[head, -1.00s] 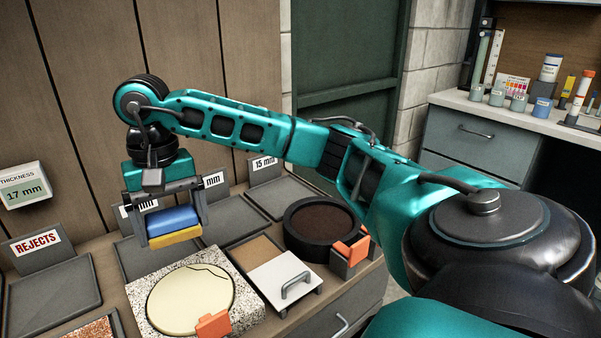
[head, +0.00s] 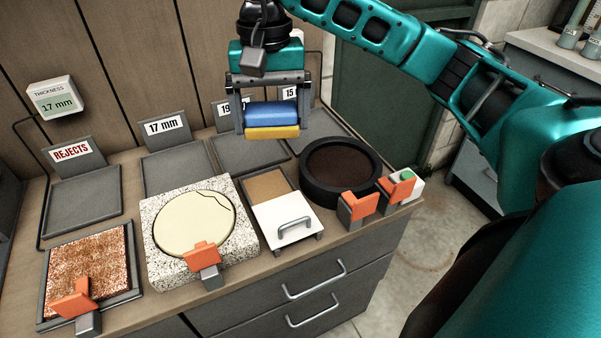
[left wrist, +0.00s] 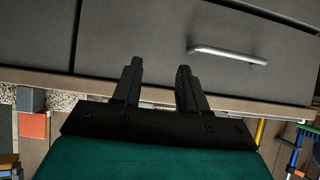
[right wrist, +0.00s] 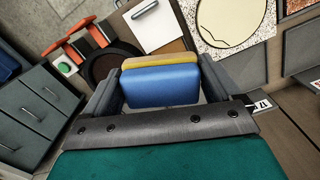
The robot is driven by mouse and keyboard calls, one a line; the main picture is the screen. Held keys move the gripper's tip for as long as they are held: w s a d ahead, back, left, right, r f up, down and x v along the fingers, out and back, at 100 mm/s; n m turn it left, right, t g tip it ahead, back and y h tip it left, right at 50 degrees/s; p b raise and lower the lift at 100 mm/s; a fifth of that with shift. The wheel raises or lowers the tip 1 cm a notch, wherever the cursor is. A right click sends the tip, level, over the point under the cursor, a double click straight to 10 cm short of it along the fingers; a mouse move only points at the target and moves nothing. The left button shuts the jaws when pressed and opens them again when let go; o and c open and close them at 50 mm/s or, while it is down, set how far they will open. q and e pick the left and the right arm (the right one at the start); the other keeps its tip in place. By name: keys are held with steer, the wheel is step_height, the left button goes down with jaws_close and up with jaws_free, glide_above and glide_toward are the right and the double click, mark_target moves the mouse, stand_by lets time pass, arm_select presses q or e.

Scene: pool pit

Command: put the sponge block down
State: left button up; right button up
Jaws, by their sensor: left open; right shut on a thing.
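The sponge block (head: 271,116), a blue layer with a yellow layer, is held between the fingers of my right gripper (head: 271,128), above the back of the bench. In the head view it overlaps the 19 mm tray (head: 232,158) and the 15 mm tray (head: 318,128). The right wrist view shows the block (right wrist: 160,86) squeezed between both fingers. The 17 mm tray (head: 180,172) and the rejects tray (head: 84,205) look empty. The thickness display (head: 55,98) reads 17 mm. My left gripper (left wrist: 157,68) is open and empty, by the drawer fronts.
Along the bench front are a rust-coloured textured pad (head: 90,262), a speckled slab with a cracked cream disc (head: 192,222), a white handled lid (head: 288,218) and a round dark dish (head: 340,165). Orange-topped clips (head: 204,257) stand at the edge. Drawer handles (head: 315,279) project below.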

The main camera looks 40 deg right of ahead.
steer(key=shift+s+d+r, duration=0.1)
steer(key=shift+d, duration=0.05)
steer(key=shift+s+d+f, duration=0.1)
steer(key=shift+f, duration=0.15)
steer(key=b, duration=0.2)
glide_above(282, 214)
step_height(282, 214, down, 6)
step_height(282, 214, down, 9)
steer(key=shift+d+r+b, duration=0.1)
steer(key=shift+r+b, duration=0.1)
steer(key=shift+b, duration=0.1)
arm_select(q)
steer(key=shift+w+d+f, duration=0.15)
steer(key=shift+d+f, duration=0.15)
steer(key=shift+d, duration=0.15)
steer(key=shift+w+d+f, duration=0.15)
steer(key=shift+d+f, duration=0.1)
steer(key=shift+d, duration=0.2)
arm_select(e)
steer(key=shift+f, duration=2.45)
arm_select(q)
steer(key=shift+b, duration=0.35)
arm_select(e)
steer(key=shift+f, duration=0.25)
arm_select(q)
steer(key=shift+f, duration=0.1)
arm_select(e)
steer(key=o, duration=1.1)
steer(key=shift+r, duration=0.1)
